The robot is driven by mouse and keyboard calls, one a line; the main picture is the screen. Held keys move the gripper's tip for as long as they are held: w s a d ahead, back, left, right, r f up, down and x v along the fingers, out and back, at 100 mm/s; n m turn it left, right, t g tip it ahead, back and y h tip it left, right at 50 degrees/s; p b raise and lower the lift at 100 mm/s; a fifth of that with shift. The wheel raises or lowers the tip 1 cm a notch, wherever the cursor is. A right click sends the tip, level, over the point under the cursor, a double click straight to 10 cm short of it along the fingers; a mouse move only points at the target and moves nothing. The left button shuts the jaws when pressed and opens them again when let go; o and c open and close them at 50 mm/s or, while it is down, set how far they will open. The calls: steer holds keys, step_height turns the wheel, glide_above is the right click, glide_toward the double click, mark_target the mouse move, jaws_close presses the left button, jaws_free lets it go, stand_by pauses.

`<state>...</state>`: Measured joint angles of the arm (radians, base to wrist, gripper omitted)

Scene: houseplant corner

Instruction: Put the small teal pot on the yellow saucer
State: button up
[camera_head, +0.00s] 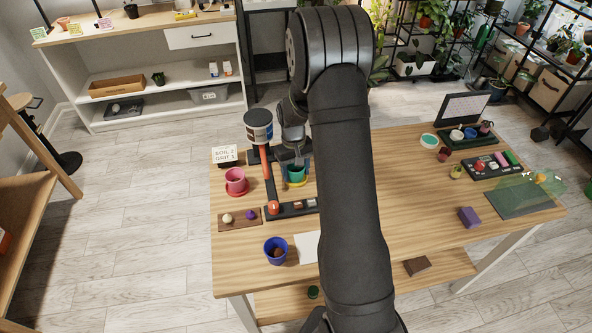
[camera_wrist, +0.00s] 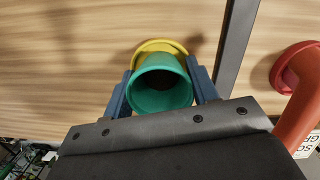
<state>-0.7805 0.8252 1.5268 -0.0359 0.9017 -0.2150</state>
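The small teal pot (camera_wrist: 160,94) is between the two blue fingers of my gripper (camera_wrist: 161,84) in the wrist view. The fingers sit against its sides, and its open mouth faces the camera. The yellow saucer (camera_wrist: 160,45) shows as an arc past the pot's far edge; the pot hides the rest. In the head view the teal pot (camera_head: 296,172) is upright below my gripper, over the yellow saucer (camera_head: 287,184) on the wooden table. I cannot tell whether the pot touches the saucer or hangs just above it.
A pink-red pot on a red saucer (camera_head: 237,188) stands to the left. An orange-red bar (camera_head: 265,165) and a dark rail (camera_head: 297,208) are close by. A blue pot (camera_head: 275,250) stands at the front left. My arm hides the table's middle.

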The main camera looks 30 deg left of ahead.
mark_target(294, 168)
steer(key=o, duration=0.3)
steer(key=shift+s+d+f, duration=0.1)
steer(key=shift+f, duration=0.4)
steer(key=shift+s, duration=0.15)
steer(key=shift+r, duration=0.1)
step_height(294, 168, up, 13)
steer(key=w+a, duration=0.1)
steer(key=shift+a, duration=0.25)
steer(key=shift+w, duration=0.15)
steer(key=f, duration=0.4)
steer(key=d+f, duration=0.1)
steer(key=f, duration=0.7)
steer(key=shift+s+d+f, duration=0.15)
steer(key=shift+s+f, duration=0.2)
steer(key=shift+s, duration=0.05)
steer(key=shift+r, duration=0.4)
